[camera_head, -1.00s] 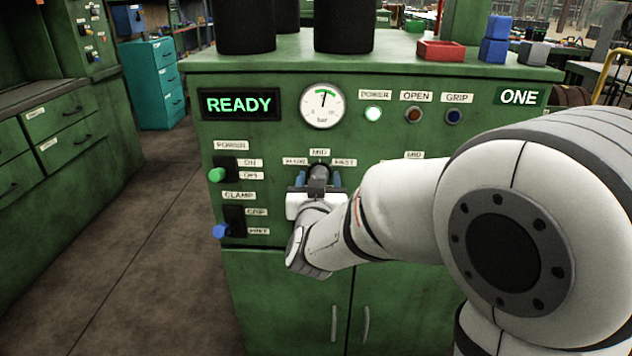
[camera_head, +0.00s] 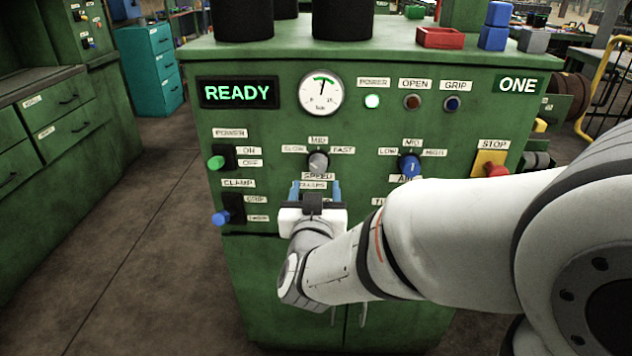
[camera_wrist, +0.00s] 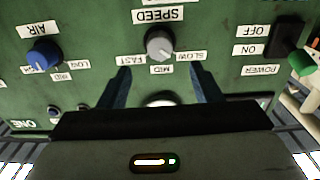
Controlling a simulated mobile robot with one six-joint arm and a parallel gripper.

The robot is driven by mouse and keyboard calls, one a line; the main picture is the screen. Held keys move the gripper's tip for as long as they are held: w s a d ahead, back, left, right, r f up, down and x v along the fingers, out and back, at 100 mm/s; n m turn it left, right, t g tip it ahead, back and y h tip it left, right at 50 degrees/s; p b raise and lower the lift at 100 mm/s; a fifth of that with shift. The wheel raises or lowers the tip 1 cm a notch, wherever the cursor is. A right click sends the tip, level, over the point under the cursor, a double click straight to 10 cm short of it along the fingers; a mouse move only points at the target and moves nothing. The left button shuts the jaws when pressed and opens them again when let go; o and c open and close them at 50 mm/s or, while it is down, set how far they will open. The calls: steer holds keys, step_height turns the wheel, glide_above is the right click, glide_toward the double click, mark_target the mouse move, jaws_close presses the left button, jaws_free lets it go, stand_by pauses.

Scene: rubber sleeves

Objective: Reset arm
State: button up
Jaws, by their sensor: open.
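My gripper (camera_head: 316,191) is in front of the green machine's panel, just below the grey speed knob (camera_head: 318,162). Its two blue fingers are apart with nothing between them. In the wrist view, which looks upside down, the fingers (camera_wrist: 160,85) stand open and the speed knob (camera_wrist: 159,45) shows beyond their tips, apart from them. The knob's pointer is near MID. My white arm reaches in from the right and covers the lower right of the panel.
The panel carries a blue air knob (camera_head: 409,164), a red stop button (camera_head: 497,170), a green power lever (camera_head: 216,162) and a blue clamp lever (camera_head: 221,218). The display (camera_head: 237,93) reads READY. Floor at left is clear.

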steer(key=s+d+r+g+p, duration=0.5)
steer(key=s+d+g+p, duration=0.2)
steer(key=s+d+p, duration=0.1)
steer(key=s+d+r+g+p, duration=0.6)
steer(key=s+d+g+p, duration=0.2)
steer(key=s+p, duration=0.2)
steer(key=shift+s+r+y+p, duration=0.2)
steer(key=shift+y+p, duration=0.1)
steer(key=shift+p, duration=0.5)
steer(key=shift+c, duration=0.2)
